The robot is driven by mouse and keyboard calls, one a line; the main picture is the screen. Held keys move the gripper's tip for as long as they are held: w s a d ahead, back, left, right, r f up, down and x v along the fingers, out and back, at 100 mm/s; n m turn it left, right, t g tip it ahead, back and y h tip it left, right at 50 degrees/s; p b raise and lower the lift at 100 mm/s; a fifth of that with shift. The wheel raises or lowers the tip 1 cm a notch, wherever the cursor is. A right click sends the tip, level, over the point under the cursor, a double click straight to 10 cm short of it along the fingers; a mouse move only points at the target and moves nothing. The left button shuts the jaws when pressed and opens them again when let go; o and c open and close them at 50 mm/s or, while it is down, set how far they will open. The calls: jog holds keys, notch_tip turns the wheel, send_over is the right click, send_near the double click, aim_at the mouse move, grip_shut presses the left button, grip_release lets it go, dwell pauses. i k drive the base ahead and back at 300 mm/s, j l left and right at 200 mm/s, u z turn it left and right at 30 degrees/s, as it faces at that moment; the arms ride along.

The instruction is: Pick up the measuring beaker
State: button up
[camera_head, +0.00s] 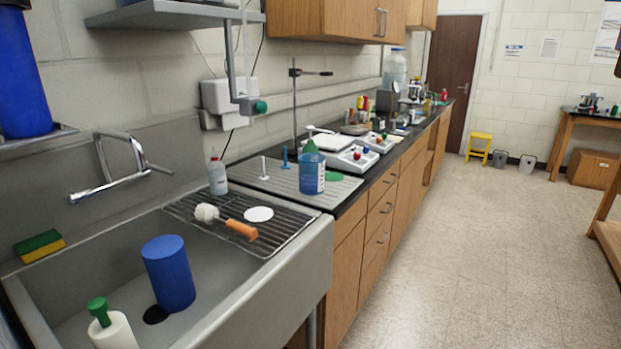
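I cannot make out a measuring beaker for certain. Small items (413,92) crowd the far end of the black counter, too small to tell apart. A blue cylinder (169,275) stands in the sink, with no markings that I can see. My gripper is not in view.
The steel sink (101,294) fills the lower left, with a wire rack (190,211) holding a brush (226,220). Balances (350,159) stand on the counter (350,193). The floor (474,248) to the right is clear. A yellow stool (479,147) stands near the far door.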

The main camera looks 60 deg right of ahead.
aim_at(312, 168)
jog(key=i+z, duration=0.6)
jog(key=z, duration=0.2)
jog(key=i+j+z, duration=0.15)
jog(key=z, duration=0.25)
jog(key=i, duration=0.1)
